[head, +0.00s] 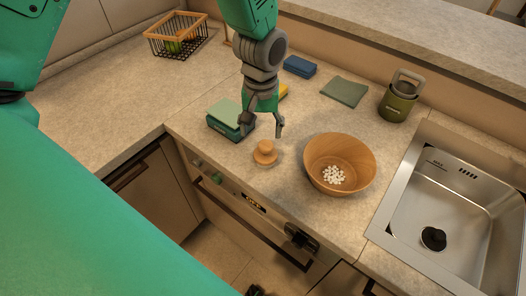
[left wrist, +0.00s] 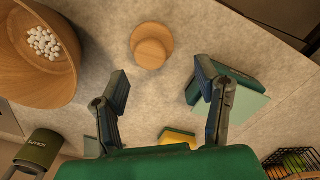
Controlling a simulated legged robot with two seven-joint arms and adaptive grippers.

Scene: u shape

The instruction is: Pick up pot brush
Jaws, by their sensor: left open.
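The pot brush (head: 264,152), with a round wooden knob on a wider round base, stands upright on the counter near its front edge. It also shows in the left wrist view (left wrist: 152,45), at top centre. My left gripper (head: 262,127) is open and empty, pointing down just above and behind the brush in the head view. In the left wrist view its two fingers (left wrist: 161,82) are spread wide, with the brush beyond the gap between the tips and apart from them. The brush's bristles are hidden. My right gripper is not in view.
A wooden bowl (head: 339,164) of white pieces stands close right of the brush. A green-topped box (head: 226,118) lies to its left, a yellow sponge (left wrist: 178,138) behind. A sink (head: 455,215), green canister (head: 397,103), cloth (head: 344,91) and wire basket (head: 177,36) lie farther off.

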